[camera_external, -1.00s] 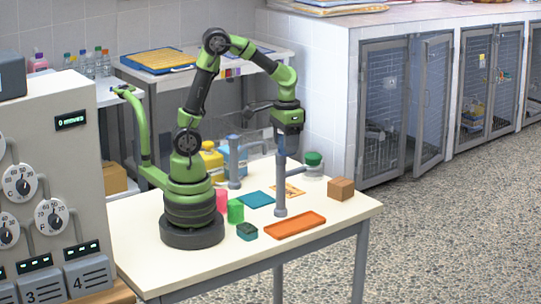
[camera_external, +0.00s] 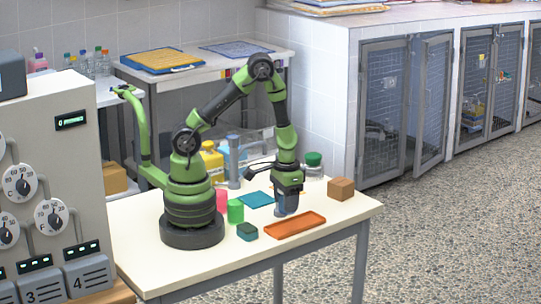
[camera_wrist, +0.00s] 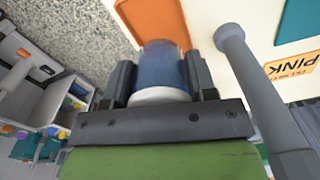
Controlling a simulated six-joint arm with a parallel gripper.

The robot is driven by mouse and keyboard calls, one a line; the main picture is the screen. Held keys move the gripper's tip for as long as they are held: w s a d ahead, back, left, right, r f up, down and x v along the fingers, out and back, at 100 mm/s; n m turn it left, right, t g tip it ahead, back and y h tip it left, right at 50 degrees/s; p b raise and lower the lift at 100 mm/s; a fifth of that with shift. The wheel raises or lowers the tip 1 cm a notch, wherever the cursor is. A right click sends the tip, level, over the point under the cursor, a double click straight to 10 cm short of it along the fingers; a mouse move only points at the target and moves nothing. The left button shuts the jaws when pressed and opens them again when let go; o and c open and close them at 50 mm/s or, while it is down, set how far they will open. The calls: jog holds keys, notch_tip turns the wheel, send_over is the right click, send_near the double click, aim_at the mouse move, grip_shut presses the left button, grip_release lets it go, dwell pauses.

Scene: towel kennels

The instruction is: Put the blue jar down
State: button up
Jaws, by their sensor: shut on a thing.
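A blue jar (camera_wrist: 160,68) with a white end is between the two fingers of my gripper (camera_wrist: 158,82) in the wrist view. My gripper is shut on it. In the external view my gripper (camera_external: 288,196) points down, low over the table, just behind the orange tray. I cannot tell whether the jar touches the table.
The orange tray (camera_external: 295,225) lies in front. A grey post (camera_wrist: 238,55) stands close beside my gripper. A teal mat (camera_external: 256,199), green cup (camera_external: 235,211), dark green box (camera_external: 247,232), brown block (camera_external: 341,189) and green-lidded jar (camera_external: 313,168) stand around. A "PINK" card (camera_wrist: 296,68) lies nearby.

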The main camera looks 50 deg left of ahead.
aim_at(286, 230)
jog(key=shift+f, duration=2.7)
jog(key=shift+f, duration=0.1)
jog(key=o, duration=0.8)
notch_tip(286, 230, up, 12)
jog(key=shift+r, duration=0.15)
